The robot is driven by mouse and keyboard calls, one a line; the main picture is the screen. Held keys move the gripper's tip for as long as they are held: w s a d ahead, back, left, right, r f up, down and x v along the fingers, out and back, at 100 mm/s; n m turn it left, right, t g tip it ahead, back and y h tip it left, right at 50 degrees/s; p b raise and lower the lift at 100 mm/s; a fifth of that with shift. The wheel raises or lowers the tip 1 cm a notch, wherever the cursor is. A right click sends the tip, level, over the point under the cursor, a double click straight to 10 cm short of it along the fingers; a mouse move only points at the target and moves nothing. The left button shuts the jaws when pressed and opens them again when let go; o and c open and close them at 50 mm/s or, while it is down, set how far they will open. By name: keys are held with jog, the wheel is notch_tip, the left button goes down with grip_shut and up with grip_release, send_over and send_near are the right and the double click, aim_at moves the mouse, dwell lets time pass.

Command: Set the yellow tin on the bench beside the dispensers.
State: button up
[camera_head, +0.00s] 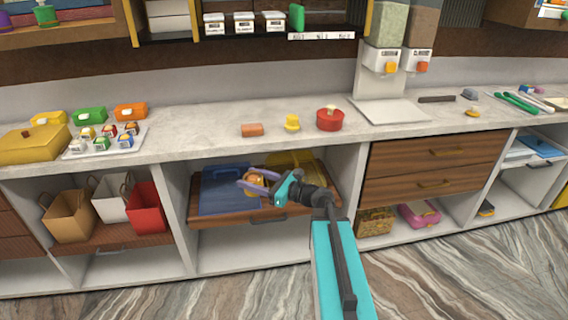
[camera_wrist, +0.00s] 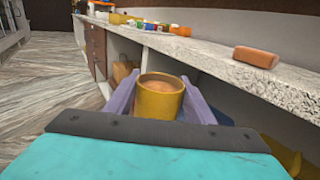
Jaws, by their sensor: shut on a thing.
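My gripper (camera_head: 256,185), with purple fingers, is shut on the yellow tin (camera_wrist: 157,100). In the wrist view the tin stands roughly upright between the fingers, its round brownish top showing. In the head view the tin (camera_head: 257,179) is small and partly hidden by the fingers, in front of the open drawer and lower than the bench top. The pale stone bench (camera_head: 205,127) runs across the picture. Two dispensers, one greenish (camera_head: 385,60) and one brown (camera_head: 417,62), stand at its back right, above a pale plate (camera_head: 378,111).
On the bench stand an orange block (camera_head: 252,130), a small yellow item (camera_head: 292,123) and a red pot (camera_head: 330,119). The open drawer (camera_head: 213,209) holds a blue item (camera_head: 222,193). Bench space between plate and red pot is narrow.

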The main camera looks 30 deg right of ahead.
jog(key=s+a+f+n+g+y, duration=0.1)
jog(key=s+a+n+g+y, duration=0.1)
jog(key=a, duration=0.5)
jog(key=s+a+n+g+y, duration=0.1)
jog(key=s+a+g+y, duration=0.1)
jog(key=a, duration=0.4)
jog(key=shift+s+a+f+n, duration=0.2)
jog(key=shift+a+f+n, duration=0.15)
jog(key=shift+a+n, duration=0.05)
